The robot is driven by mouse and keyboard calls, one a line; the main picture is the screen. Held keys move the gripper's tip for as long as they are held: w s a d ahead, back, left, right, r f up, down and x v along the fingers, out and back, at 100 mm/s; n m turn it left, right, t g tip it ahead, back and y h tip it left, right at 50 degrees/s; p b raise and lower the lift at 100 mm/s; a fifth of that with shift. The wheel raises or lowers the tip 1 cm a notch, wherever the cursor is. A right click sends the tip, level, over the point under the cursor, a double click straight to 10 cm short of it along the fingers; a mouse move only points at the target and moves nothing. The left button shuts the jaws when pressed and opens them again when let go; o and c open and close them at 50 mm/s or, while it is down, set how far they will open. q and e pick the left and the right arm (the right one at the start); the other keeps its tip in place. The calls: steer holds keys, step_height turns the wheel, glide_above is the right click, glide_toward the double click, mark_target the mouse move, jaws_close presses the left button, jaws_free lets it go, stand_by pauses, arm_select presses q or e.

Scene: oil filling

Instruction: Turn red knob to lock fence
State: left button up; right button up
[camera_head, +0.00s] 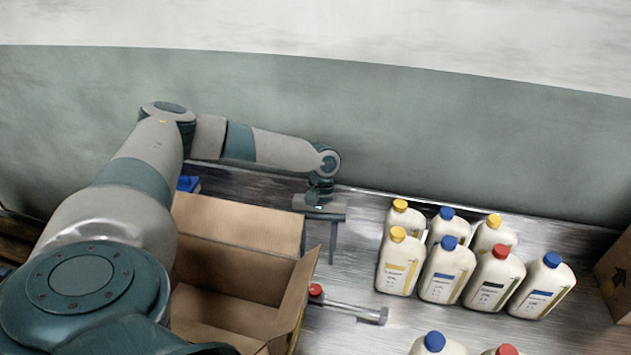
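The red knob (316,290) is small and round, beside the right flap of the open cardboard box. A silver metal bar (352,310) runs right from it on the metal table; it may be part of the fence, but I cannot tell if it is locked. My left arm reaches over the box from the left. My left gripper (321,236) points down beyond the knob, apart from it. Its fingers look spread with nothing between them; the box edge lies close to the left finger. My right gripper is out of view.
The open cardboard box (238,219) stands left of the knob, its flap close by. Several white bottles (447,272) with coloured caps stand to the right. Another box (616,275) is at the right edge. The metal table (352,270) is bare between knob and bottles.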

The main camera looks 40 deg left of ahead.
mark_target(315, 288)
arm_select(q)
steer(key=p+x, duration=0.2)
steer(key=x, duration=0.6)
steer(key=shift+d+p, duration=0.1)
steer(key=shift+p, duration=0.2)
steer(key=shift+s+d+f, duration=0.1)
steer(key=shift+s+f, duration=0.1)
steer(key=shift+f, duration=0.35)
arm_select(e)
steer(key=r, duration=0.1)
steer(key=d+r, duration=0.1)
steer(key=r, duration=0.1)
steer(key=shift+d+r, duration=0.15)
arm_select(q)
steer(key=shift+c, duration=0.2)
steer(key=c, duration=1)
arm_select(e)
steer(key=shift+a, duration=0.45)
